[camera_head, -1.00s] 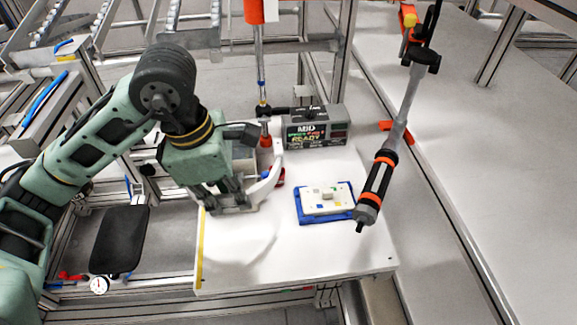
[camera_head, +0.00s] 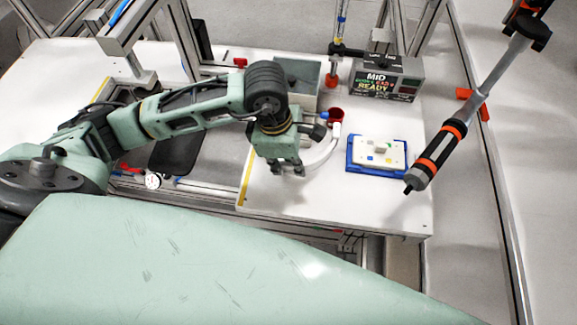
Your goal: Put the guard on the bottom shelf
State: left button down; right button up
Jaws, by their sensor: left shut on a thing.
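The guard (camera_head: 323,156) is a thin, white, curved piece at the white workbench (camera_head: 300,205), right of my left gripper. My left gripper (camera_head: 287,172) points down over the bench and is shut on the guard; its fingers partly hide the hold. The guard's curved end rises to the right of the fingers. Whether the guard touches the bench is hard to tell. My right gripper is out of view. I cannot make out a bottom shelf for certain.
A blue tray with a white plate (camera_head: 378,151) lies right of the guard. A display box (camera_head: 385,80) and a red cup (camera_head: 336,115) stand behind. A black pad (camera_head: 180,147) lies left. My green body fills the bottom.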

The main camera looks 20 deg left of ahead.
aim_at(289, 173)
pick_arm(q)
jog(key=shift+f, duration=1.55)
jog(key=c, duration=1.9)
grip_release()
jog(key=shift+o, duration=0.2)
jog(key=shift+r, duration=0.1)
